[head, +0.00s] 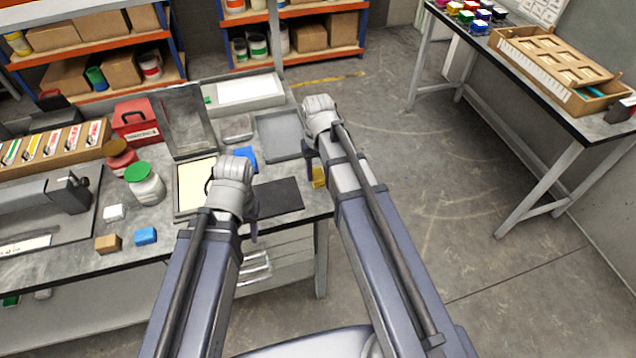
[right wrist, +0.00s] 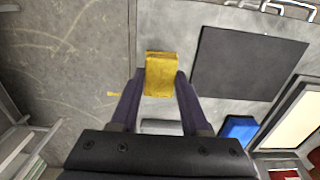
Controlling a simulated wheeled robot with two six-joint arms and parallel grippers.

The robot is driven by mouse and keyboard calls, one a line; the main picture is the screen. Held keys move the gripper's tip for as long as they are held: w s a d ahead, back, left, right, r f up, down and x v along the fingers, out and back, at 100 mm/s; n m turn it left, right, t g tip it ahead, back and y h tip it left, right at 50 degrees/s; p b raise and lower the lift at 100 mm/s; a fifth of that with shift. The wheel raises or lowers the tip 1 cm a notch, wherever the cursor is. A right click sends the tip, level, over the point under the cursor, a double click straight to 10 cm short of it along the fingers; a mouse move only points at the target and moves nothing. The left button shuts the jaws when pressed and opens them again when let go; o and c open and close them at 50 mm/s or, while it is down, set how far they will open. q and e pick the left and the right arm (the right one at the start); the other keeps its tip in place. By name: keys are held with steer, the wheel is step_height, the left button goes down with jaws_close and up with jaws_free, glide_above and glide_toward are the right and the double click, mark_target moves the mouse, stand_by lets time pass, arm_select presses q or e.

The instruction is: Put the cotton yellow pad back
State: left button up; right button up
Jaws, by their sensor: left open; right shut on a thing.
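The yellow pad (right wrist: 161,74) is a small block between the fingers of my right gripper (right wrist: 160,92), which is shut on it. In the head view the yellow pad (head: 319,178) shows partly behind my right arm, at the right edge of the grey table (head: 70,272). The right gripper (head: 310,164) is largely hidden there by its own wrist. From these views I cannot tell whether the pad touches the table. My left gripper (head: 253,216) is open, in front of the black mat (head: 281,197), and partly hidden by its wrist.
A blue block (head: 246,157) lies behind the black mat, near a grey tray (head: 276,138). White (head: 115,212), tan (head: 107,243) and blue (head: 145,236) pads lie at the front left. A green-lidded jar (head: 146,186) stands nearby. Floor right of the table is clear.

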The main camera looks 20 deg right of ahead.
mark_target(318, 174)
steer(key=shift+f+b, duration=1.8)
steer(key=shift+f, duration=0.15)
steer(key=o, duration=1.2)
step_height(318, 174, up, 12)
steer(key=p, duration=1.2)
steer(key=shift+r, duration=0.2)
steer(key=s+a+n, duration=0.1)
steer(key=s+a, duration=0.2)
steer(key=s, duration=0.1)
steer(key=s+a+n, duration=0.1)
steer(key=s+a, duration=0.3)
steer(key=s, duration=0.1)
steer(key=s+a+n+h, duration=0.1)
steer(key=s+a, duration=0.2)
steer(key=s, duration=0.2)
steer(key=shift+s+a, duration=0.15)
steer(key=shift+a, duration=0.1)
